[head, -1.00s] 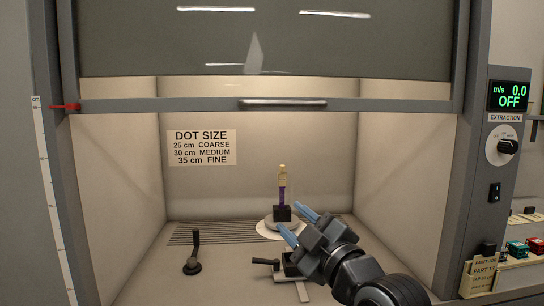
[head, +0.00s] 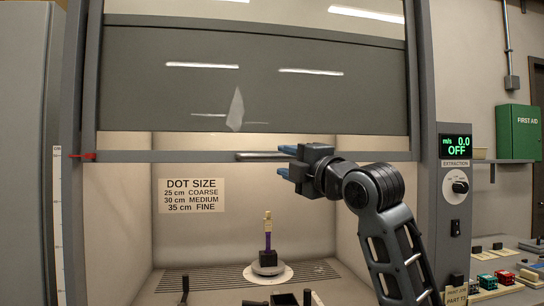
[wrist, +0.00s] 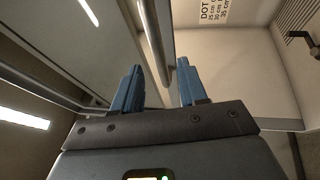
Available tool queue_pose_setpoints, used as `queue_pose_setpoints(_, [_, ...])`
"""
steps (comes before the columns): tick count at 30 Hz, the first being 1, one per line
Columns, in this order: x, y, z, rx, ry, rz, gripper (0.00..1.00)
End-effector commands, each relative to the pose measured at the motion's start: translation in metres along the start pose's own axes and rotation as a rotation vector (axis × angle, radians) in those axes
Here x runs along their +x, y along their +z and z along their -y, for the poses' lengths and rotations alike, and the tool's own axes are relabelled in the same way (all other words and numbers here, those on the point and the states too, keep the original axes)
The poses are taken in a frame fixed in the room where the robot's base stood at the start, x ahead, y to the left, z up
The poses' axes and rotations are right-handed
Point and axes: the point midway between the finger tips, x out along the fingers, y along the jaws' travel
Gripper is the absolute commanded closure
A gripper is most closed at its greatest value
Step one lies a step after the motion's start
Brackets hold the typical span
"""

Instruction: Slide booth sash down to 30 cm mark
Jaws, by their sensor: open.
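The booth sash is a dark panel (head: 250,85) with a grey bottom rail (head: 180,156) that bears a metal bar handle (head: 262,156). The sash is raised, with the booth open below it. A red pointer (head: 82,156) at the rail's left end sits near the top of a white scale (head: 57,225); its figures are too small to read. My gripper (head: 285,162) is open at the handle's right end, its blue fingers one above the other. In the wrist view, the handle (wrist: 152,40) runs between the open fingers (wrist: 158,85); contact cannot be told.
A dot-size sign (head: 191,196) on the back wall lists 30 cm as medium. A purple-and-tan piece (head: 268,238) stands on a round turntable (head: 268,272) inside the booth. The extraction panel (head: 456,165) at right reads OFF. A green first-aid box (head: 517,132) hangs farther right.

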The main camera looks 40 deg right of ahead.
Motion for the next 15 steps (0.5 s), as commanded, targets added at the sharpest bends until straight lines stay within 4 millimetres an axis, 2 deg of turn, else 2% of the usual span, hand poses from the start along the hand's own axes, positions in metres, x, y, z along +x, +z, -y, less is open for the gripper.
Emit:
queue_pose_setpoints(3, [0.021,0.0,-0.002,0.001,-0.002,-0.001,0.58])
queue_pose_setpoints(7, [0.039,0.0,-0.002,0.001,-0.001,-0.001,0.58])
queue_pose_setpoints(15, [0.058,0.0,0.0,0.001,0.001,0.0,0.58])
